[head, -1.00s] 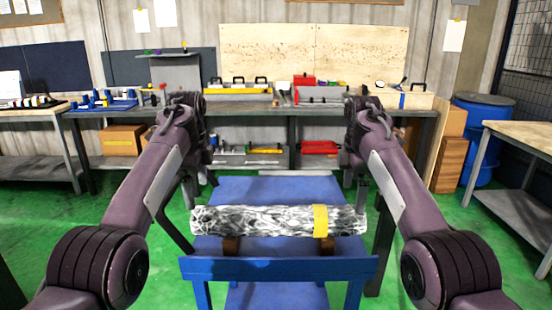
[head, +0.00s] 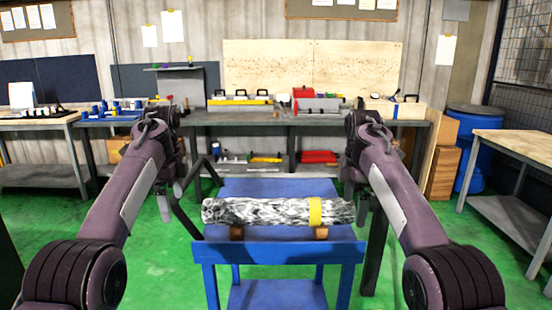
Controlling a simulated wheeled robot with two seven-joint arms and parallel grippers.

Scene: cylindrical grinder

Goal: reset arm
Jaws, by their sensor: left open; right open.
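My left gripper (head: 171,198) hangs at the end of the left arm, left of the blue cart (head: 207,250), apart from it. My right gripper (head: 356,196) hangs beside the right end of a mottled black-and-white cylinder (head: 262,212). I cannot tell whether it touches the cylinder. Both grippers are small in view, with fingers pointing down, and hold nothing that I can see. The cylinder lies level across the cart on two brown supports and has a yellow band near its right end.
A long grey workbench (head: 235,118) with tool cases and bins stands behind the cart. A wooden table (head: 505,146) and a blue barrel (head: 474,120) are on the right. Another bench (head: 36,124) is at the left. Green floor is open on both sides of the cart.

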